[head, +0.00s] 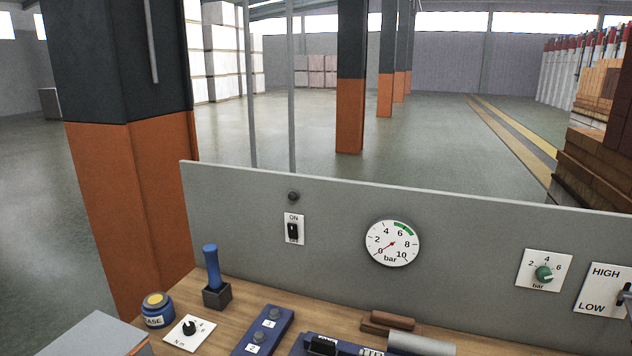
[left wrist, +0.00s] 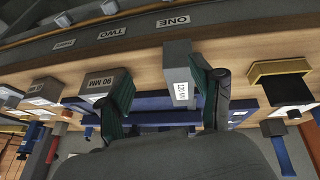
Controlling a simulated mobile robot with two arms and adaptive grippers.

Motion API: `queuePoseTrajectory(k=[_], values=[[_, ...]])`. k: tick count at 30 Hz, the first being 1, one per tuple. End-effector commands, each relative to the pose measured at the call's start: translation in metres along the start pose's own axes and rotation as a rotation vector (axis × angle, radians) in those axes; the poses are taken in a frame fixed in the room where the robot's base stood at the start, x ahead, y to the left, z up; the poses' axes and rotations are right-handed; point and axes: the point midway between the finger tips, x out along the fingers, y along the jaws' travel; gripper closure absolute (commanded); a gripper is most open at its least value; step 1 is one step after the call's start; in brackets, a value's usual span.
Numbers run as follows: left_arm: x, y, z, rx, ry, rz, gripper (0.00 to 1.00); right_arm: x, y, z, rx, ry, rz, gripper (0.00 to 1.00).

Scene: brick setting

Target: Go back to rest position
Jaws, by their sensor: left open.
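My left gripper (left wrist: 160,80) shows in the left wrist view, its two dark green-edged fingers spread apart. A grey labelled block (left wrist: 178,72) is in line with the space between the fingers, close to the right finger; I cannot tell whether they touch. A grey block marked 90 MM (left wrist: 100,84) lies beside the left finger. Neither gripper shows in the head view, and my right gripper is in no view.
A wooden bench (head: 270,297) carries a blue-handled tool in a dark holder (head: 216,293), a round tin (head: 157,309) and a blue button box (head: 262,332). Behind it stands a grey panel (head: 335,215) with a gauge (head: 392,243). An orange-and-black column (head: 130,200) rises at left.

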Motion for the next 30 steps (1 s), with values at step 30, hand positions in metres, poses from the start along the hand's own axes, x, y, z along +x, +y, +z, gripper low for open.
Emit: queuePoseTrajectory(k=[30], values=[[0.209, -0.096, 0.184, -0.05, -0.208, -0.196, 0.34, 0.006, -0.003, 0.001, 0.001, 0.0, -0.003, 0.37]])
